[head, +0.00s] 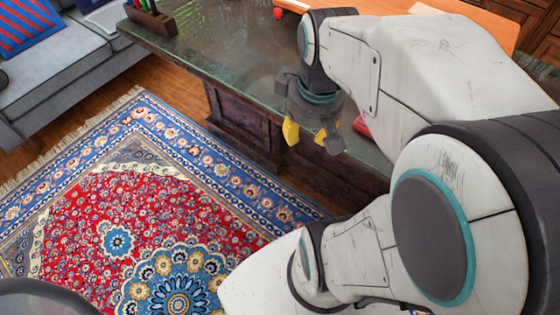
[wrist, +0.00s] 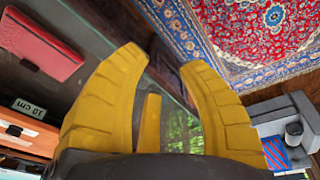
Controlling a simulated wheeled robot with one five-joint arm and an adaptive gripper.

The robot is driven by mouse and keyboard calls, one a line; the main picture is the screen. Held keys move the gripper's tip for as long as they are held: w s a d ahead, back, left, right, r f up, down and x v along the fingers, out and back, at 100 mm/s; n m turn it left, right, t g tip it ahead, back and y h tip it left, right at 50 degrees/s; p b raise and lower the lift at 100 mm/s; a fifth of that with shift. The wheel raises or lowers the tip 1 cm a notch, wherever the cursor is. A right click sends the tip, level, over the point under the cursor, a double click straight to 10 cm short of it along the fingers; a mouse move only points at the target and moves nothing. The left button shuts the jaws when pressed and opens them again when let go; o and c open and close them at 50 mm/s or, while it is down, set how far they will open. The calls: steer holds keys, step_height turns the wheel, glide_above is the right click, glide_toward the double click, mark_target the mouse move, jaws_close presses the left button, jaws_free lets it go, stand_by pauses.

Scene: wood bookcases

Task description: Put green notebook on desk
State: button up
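The desk (head: 228,62) has a glossy dark green top and a carved dark wood front. Its top also shows in the wrist view (wrist: 88,22). My gripper (head: 306,134) hangs by the desk's near edge, its yellow fingers pointing down. In the wrist view the fingers (wrist: 160,58) are spread apart, with nothing seen held between them. A third yellow finger shows between them, lower in the picture. I see no green notebook in either view. A red notebook (wrist: 42,44) lies on the desk top; a red edge (head: 361,126) shows beside my arm in the head view.
A pen holder (head: 152,18) stands at the desk's far left end. A grey sofa (head: 55,75) stands at left. A patterned rug (head: 150,205) covers open floor.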

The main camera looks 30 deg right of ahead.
steer(key=s+a+f, duration=0.1)
steer(key=s+a, duration=0.2)
steer(key=a, duration=0.5)
steer(key=shift+f+t+y, duration=0.3)
steer(key=shift+f+y, duration=0.05)
steer(key=shift+y, duration=0.05)
steer(key=shift+s+r, duration=0.1)
steer(key=w+p+v, duration=0.2)
steer(key=p+v, duration=0.8)
steer(key=v, duration=0.1)
steer(key=shift+w+r+t+p, duration=0.3)
steer(key=shift+r+p, duration=0.1)
steer(key=shift+r, duration=0.1)
